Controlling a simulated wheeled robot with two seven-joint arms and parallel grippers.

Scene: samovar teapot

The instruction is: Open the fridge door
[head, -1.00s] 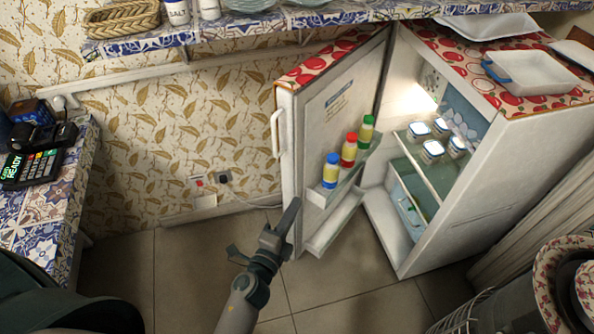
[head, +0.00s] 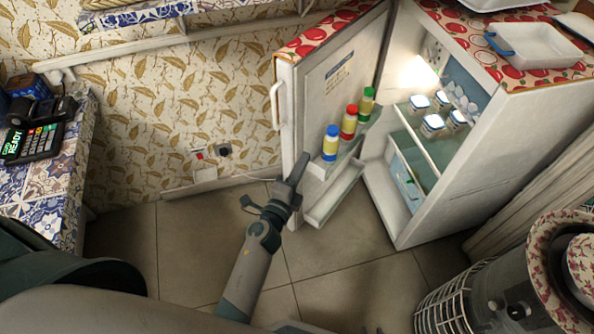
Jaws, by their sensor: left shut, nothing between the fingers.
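The white fridge (head: 455,175) stands at the right with its door (head: 345,75) swung wide open. The door has a red patterned top edge, a handle (head: 276,105) on its outer side and shelves on its inner side. My left gripper (head: 301,167) is shut and empty. It overlaps the lower part of the door's free edge in the picture, below the handle; I cannot tell whether it touches the door. My right gripper is not in the view.
Blue, red and green-capped bottles (head: 348,122) stand on the door shelf. Lidded jars (head: 438,115) sit inside the fridge. A tray (head: 535,48) lies on top. A tiled counter with a card terminal (head: 35,140) is at left. A wire-guarded heater (head: 455,305) is at lower right. Floor left of the door is clear.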

